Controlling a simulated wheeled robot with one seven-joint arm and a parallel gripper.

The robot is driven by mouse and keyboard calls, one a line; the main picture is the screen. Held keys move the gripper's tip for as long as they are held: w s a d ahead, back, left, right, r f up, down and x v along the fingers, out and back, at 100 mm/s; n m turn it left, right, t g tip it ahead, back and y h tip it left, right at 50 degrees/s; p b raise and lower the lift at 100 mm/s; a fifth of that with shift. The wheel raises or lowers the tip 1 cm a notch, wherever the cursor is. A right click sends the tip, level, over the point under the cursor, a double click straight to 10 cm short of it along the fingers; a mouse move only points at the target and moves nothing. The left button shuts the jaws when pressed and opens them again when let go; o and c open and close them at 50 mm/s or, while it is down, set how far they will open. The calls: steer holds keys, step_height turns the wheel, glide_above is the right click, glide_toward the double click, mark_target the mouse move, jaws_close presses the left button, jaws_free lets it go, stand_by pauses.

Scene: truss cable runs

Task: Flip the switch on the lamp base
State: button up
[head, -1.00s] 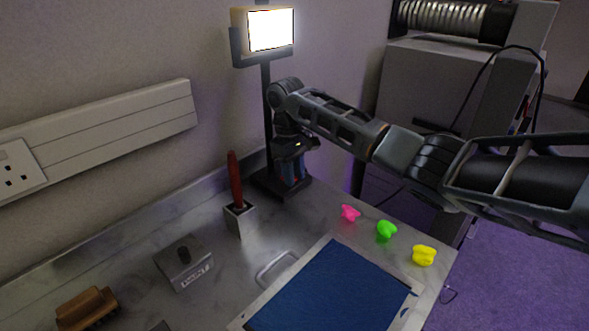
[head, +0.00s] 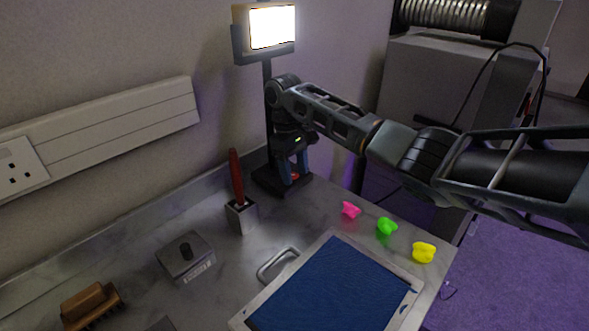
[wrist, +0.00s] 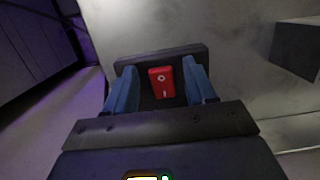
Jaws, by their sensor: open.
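The lamp has a lit white panel (head: 271,27) on a dark pole, rising from a dark base (head: 268,183) at the back of the worktop. The red rocker switch (wrist: 162,82) on the base carries a circle and a line mark. My gripper (wrist: 162,88) is open with its blue fingers on either side of the switch in the wrist view. In the head view my gripper (head: 292,177) points down over the base, and a bit of red shows between the fingers. I cannot tell whether the fingers touch the switch or base.
A red-handled tool stands in a grey holder (head: 241,217) left of the base. A grey box with a knob (head: 186,257), a brown brush (head: 91,305), a blue-topped tray (head: 335,290) and pink (head: 350,210), green (head: 386,226) and yellow (head: 424,252) pieces lie around. The wall is behind.

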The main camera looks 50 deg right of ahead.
mark_target(297, 175)
steer(key=r, duration=0.4)
steer(key=shift+s+d+r+b, duration=0.15)
steer(key=shift+d+r+b, duration=0.1)
steer(key=shift+b, duration=0.1)
steer(key=s+d+r+p, duration=0.2)
steer(key=s+d+r, duration=0.4)
steer(key=s+d, duration=0.1)
steer(key=shift+s+d+r+p, duration=0.25)
steer(key=shift+s+p, duration=0.1)
steer(key=shift+s, duration=0.25)
